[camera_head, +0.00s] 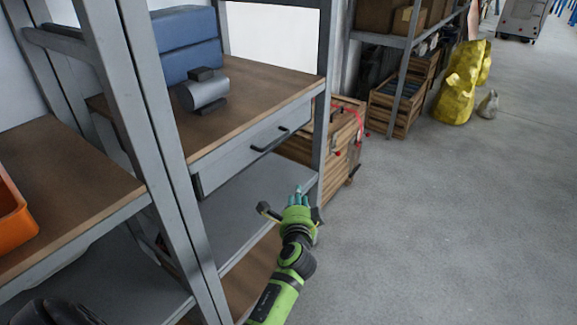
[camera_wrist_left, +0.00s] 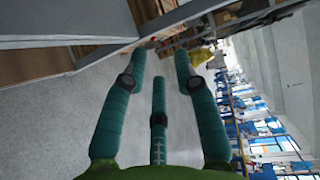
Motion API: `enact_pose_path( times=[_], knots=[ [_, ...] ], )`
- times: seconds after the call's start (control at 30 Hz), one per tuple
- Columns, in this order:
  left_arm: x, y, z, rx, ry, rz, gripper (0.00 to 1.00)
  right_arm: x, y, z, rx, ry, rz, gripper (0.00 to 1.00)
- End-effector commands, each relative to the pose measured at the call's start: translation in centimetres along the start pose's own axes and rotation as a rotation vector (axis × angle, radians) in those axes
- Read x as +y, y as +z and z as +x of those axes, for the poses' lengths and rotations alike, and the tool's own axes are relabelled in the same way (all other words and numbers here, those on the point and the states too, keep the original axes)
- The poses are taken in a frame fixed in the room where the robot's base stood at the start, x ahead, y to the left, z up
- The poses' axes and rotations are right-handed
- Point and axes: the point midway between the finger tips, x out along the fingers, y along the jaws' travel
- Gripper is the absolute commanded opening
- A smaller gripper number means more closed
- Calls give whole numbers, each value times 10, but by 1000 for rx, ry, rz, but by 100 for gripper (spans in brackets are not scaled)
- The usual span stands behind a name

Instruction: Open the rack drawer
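The rack drawer (camera_head: 235,158) is a grey front under the brown worktop of the metal rack, and it looks closed. Its dark bar handle (camera_head: 270,139) sits near the middle of the front. My left gripper (camera_head: 299,194) has teal fingers on a green arm. In the head view it appears below and right of the handle, by the rack's right post, apart from the handle. In the left wrist view its three fingers (camera_wrist_left: 160,62) are spread with nothing between them. My right gripper is not in view.
A grey cylindrical device (camera_head: 203,92) and blue boxes (camera_head: 187,45) stand on the worktop. A grey upright post (camera_head: 160,130) rises left of the drawer. Wooden crates (camera_head: 345,140) stand behind the rack's right end. The floor (camera_head: 450,220) to the right is clear.

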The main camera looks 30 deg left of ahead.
Motion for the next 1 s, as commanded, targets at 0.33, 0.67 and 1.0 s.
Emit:
enact_pose_path(
  times=[0.33, 0.67, 1.0],
  knots=[
    [-107, 50, 0, -215, -264, 129, 30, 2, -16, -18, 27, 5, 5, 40],
    [-120, 58, 45, -212, -263, 130, 30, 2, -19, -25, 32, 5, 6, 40],
    [-124, 61, 61, -210, -261, 127, 30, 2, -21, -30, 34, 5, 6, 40]
  ],
)
